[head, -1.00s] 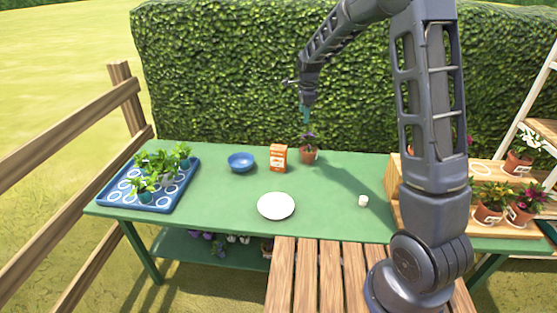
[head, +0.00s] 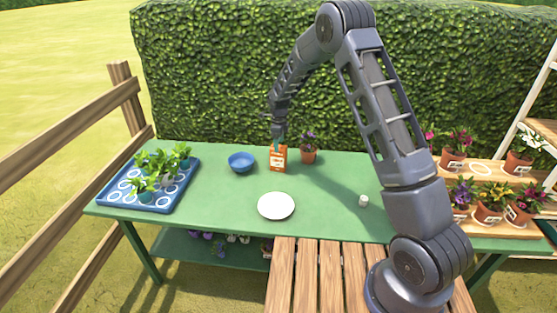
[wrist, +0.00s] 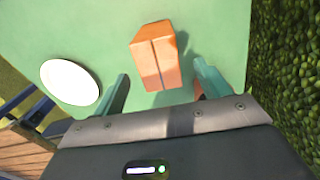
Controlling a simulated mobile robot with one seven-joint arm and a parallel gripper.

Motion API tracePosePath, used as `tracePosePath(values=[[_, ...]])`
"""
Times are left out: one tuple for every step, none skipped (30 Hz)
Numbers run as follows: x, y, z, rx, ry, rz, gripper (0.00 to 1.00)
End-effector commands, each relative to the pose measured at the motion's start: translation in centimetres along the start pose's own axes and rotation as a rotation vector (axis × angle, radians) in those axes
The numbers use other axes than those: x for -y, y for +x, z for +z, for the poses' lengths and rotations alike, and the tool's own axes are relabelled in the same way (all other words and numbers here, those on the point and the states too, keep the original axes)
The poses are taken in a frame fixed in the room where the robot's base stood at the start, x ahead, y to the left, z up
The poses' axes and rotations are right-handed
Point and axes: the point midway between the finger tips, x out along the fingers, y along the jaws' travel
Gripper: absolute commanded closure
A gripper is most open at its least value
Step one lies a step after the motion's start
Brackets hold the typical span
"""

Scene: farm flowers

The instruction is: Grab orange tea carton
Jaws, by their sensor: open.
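The orange tea carton (head: 278,160) stands upright on the green table, between the blue bowl and a potted plant. In the wrist view the carton (wrist: 156,58) shows its top, just beyond and between the fingertips. My gripper (head: 279,140) is above the carton in the head view, its fingers partly overlapping the carton's top edge. In the wrist view my gripper (wrist: 162,82) is open, with one teal finger on each side and nothing held. I cannot tell whether a finger touches the carton.
A potted purple flower (head: 308,154) stands close to the carton's right. A blue bowl (head: 241,163) is to its left and a white plate (head: 276,206) in front. A small white object (head: 363,201) lies farther right. The hedge (head: 220,80) rises behind the table.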

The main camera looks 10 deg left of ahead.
Motion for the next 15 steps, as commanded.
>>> tracePosePath(values=[[0.0, 0.6, 0.0, 0.000, 0.000, 0.000, 0.25], [0.0, 0.9, 0.0, 0.001, 0.000, 0.000, 0.25], [0.0, 1.1, 0.0, 0.001, -0.001, -0.001, 0.25], [0.0, 1.3, 0.0, 0.001, -0.001, 0.000, 0.25], [0.0, 1.4, 0.0, 0.001, -0.001, 0.000, 0.25], [0.0, 1.6, 0.0, 0.000, -0.002, 0.000, 0.25], [0.0, 1.8, 0.0, 0.000, -0.002, 0.000, 0.25], [-0.1, 2.0, 0.0, 0.000, -0.002, 0.000, 0.25], [-0.1, 2.4, 0.0, -0.001, -0.002, 0.001, 0.25], [-0.1, 2.7, -0.1, 0.000, -0.002, 0.001, 0.25], [-0.1, 3.1, -0.1, 0.000, -0.002, 0.000, 0.25], [-0.1, 3.6, -0.1, 0.000, -0.001, 0.000, 0.25], [-0.1, 4.1, -0.1, 0.000, 0.000, 0.001, 0.25], [-0.2, 4.5, -0.1, 0.000, -0.001, 0.002, 0.25], [-0.1, 5.1, -0.1, 0.000, -0.001, 0.001, 0.25]])
